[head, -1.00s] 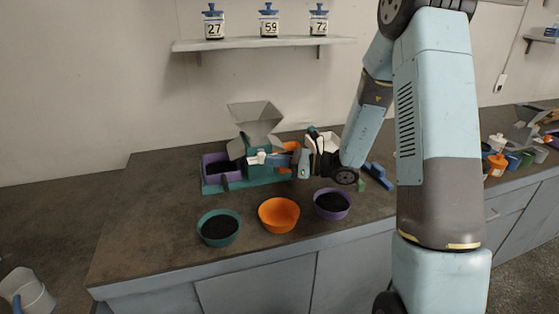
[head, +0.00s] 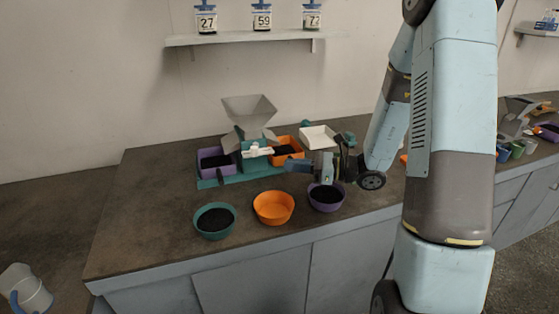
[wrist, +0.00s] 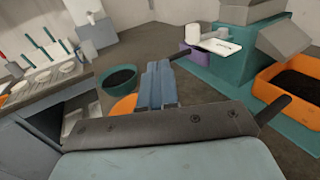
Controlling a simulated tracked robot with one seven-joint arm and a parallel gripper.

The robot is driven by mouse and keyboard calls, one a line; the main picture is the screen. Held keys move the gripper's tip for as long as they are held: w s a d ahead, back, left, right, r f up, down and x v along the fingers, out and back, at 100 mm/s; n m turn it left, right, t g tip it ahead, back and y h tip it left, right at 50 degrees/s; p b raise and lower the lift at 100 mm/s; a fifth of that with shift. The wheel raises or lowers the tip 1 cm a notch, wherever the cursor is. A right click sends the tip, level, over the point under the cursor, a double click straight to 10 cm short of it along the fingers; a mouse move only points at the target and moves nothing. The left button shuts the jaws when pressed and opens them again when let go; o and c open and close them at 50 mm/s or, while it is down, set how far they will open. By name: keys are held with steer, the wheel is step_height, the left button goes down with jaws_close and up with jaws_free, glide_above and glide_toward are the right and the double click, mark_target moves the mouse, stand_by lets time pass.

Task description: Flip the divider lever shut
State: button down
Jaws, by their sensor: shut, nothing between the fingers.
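The divider (head: 254,161) is a teal body under a grey hopper (head: 250,108), at the back of the counter. Its white lever (head: 257,150) lies roughly level across the upper front; the lever also shows in the wrist view (wrist: 217,42). I cannot tell from its pose whether it is fully shut. A purple bin (head: 206,171) on the left and an orange bin (head: 297,157) on the right hold black grains. My gripper (head: 288,166) is shut and empty, apart from the lever, in front of the orange bin. Its blue fingers (wrist: 160,85) point forward in the wrist view.
A teal bowl (head: 202,231), an orange bowl (head: 272,215) and a purple bowl (head: 318,207) stand along the counter's front; the teal and purple ones hold black grains. A white tray (head: 318,138) is behind my gripper. The counter's left part is clear.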

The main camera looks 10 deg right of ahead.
steer(key=shift+s+d, duration=1.4)
steer(key=shift+d, duration=0.15)
